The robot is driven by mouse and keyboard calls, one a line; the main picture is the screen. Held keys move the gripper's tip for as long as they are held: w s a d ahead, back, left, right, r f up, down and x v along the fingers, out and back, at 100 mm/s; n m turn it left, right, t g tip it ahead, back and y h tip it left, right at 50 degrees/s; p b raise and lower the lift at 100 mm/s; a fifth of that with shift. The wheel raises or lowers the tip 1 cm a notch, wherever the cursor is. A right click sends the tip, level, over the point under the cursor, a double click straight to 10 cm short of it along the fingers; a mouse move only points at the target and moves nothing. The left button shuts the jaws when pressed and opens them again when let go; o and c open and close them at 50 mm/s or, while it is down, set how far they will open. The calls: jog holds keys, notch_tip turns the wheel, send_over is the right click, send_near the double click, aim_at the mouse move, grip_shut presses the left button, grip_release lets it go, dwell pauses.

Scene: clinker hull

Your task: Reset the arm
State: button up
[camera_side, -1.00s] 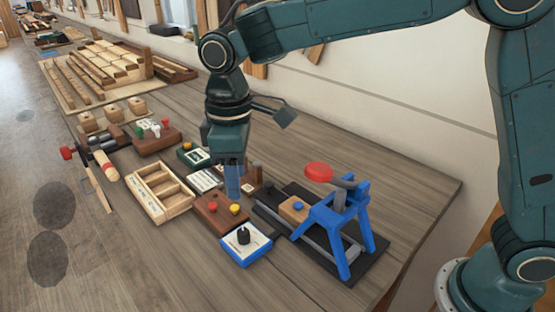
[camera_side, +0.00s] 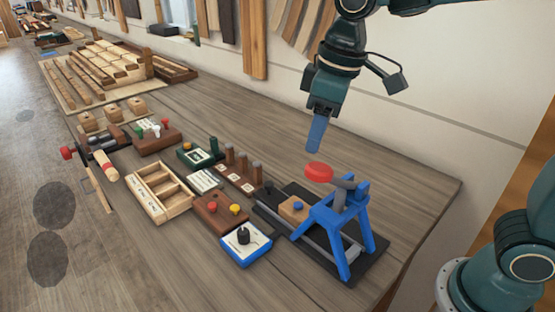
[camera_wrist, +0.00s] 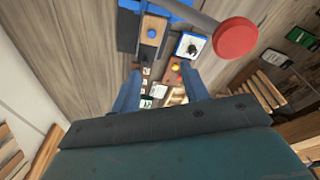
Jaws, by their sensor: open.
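My gripper (camera_side: 315,136) is up in the air above the workbench, just above and behind the red knob (camera_side: 318,172) of the blue-framed press (camera_side: 340,228). In the wrist view its two blue fingers (camera_wrist: 158,92) stand apart with nothing between them that they touch. The bench and several small boxes show far beyond the fingers. The red knob (camera_wrist: 236,37) shows to the right of the fingers in the wrist view, apart from them.
On the bench stand a blue-edged dial box (camera_side: 245,243), a brown button box (camera_side: 220,209), a peg block (camera_side: 234,178), a wooden compartment tray (camera_side: 162,190) and a red-handled vise (camera_side: 98,157). The bench's right end (camera_side: 430,200) is clear.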

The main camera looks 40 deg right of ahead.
jog(key=s+d+f+m+t, duration=0.1)
jog(key=s+d+m, duration=0.1)
jog(key=s+d, duration=0.3)
jog(key=s+d+f+m+t, duration=0.1)
jog(key=s+d, duration=0.4)
jog(key=s, duration=0.5)
jog(key=shift+s+d+m+t+h, duration=0.35)
jog(key=shift+m+t, duration=0.45)
jog(key=shift+m, duration=0.5)
